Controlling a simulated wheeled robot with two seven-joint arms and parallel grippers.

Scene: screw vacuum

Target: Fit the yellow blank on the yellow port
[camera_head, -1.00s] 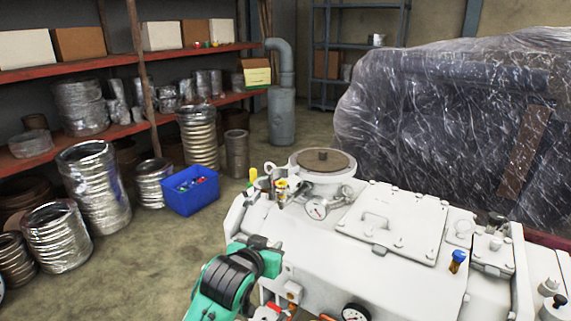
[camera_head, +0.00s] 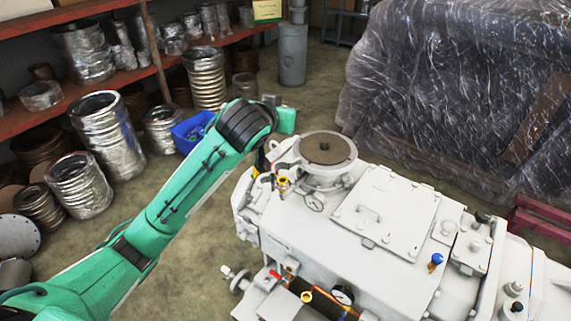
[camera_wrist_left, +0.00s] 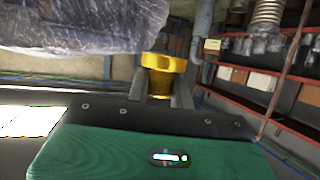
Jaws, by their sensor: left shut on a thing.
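The yellow blank (camera_wrist_left: 160,72) is a yellow, knob-like piece with a wide lobed end and a narrower stem. It sits between the fingers of my left gripper (camera_wrist_left: 162,92) in the left wrist view, and the gripper is shut on it. In the head view my left arm reaches over the machine's far left corner; its fingers and the blank cannot be made out there. A small brass-yellow port (camera_head: 283,182) stands on the white machine (camera_head: 300,230), beside the round flange. I cannot tell the gap between blank and port. My right gripper is out of view.
Another yellow ring (camera_head: 306,296) shows on the front pipework. A blue bin (camera_head: 192,132) and metal hoses stand on the left. A plastic-wrapped bulk (camera_head: 450,80) stands behind.

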